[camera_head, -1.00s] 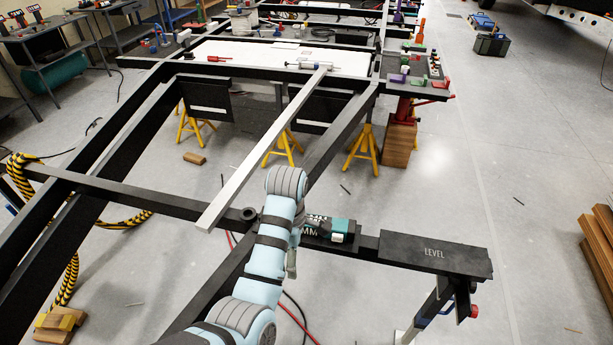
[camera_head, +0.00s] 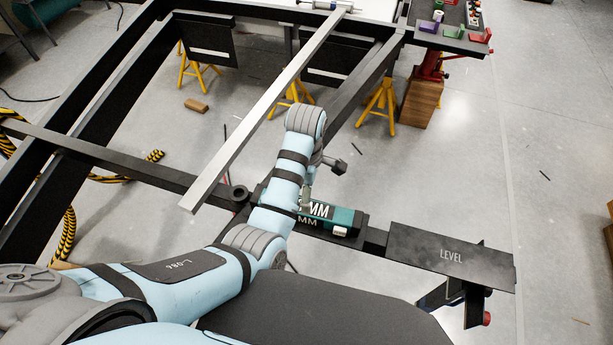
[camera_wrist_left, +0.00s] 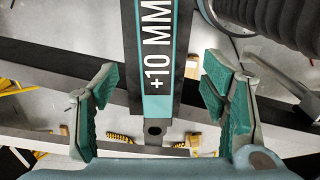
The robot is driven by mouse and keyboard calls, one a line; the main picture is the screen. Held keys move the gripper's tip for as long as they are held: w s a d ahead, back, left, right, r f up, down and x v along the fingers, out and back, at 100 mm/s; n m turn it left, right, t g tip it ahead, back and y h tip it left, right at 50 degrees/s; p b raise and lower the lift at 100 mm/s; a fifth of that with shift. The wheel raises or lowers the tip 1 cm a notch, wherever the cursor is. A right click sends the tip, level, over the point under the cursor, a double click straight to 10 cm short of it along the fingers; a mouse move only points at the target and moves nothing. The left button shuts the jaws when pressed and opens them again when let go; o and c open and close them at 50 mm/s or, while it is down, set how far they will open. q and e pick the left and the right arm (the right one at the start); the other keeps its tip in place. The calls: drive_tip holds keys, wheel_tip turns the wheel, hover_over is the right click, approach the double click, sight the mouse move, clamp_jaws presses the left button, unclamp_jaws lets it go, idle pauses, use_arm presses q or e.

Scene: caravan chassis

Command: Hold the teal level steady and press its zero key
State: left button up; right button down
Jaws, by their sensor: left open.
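The teal level (camera_head: 350,218) lies on the dark crossbeam in the head view, marked "MM", with its left part hidden behind my left arm. A small white patch (camera_head: 340,231) shows near its right end; I cannot tell whether it is the zero key. In the left wrist view the level (camera_wrist_left: 157,62) reads "+10 MM" and runs down from the top edge. My left gripper (camera_wrist_left: 160,100) is open, its teal-padded fingers on either side of the level's near end with gaps on both sides. My right gripper is not in view.
A black plate marked "LEVEL" (camera_head: 450,254) sits at the crossbeam's right end. A long pale bar (camera_head: 265,105) slants across the frame to the left of my arm. A dark ring (camera_head: 239,193) stands on the crossbeam near the arm. Yellow stands (camera_head: 380,105) are beyond.

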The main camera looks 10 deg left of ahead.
sight(322, 215)
use_arm(q)
drive_tip(key=f, duration=0.3)
drive_tip(key=f+b, duration=0.1)
drive_tip(key=f, duration=0.1)
drive_tip(key=shift+s, duration=0.3)
drive_tip(key=f, duration=0.2)
drive_tip(key=w+f+b, duration=0.1)
drive_tip(key=f, duration=0.2)
drive_tip(key=shift+w+a, duration=0.15)
drive_tip(key=shift+f, duration=0.15)
drive_tip(key=shift+s+r, duration=0.2)
drive_tip(key=shift+s, duration=0.05)
drive_tip(key=shift+c, duration=0.6)
drive_tip(key=c, duration=1.3)
drive_tip(key=shift+c, duration=0.4)
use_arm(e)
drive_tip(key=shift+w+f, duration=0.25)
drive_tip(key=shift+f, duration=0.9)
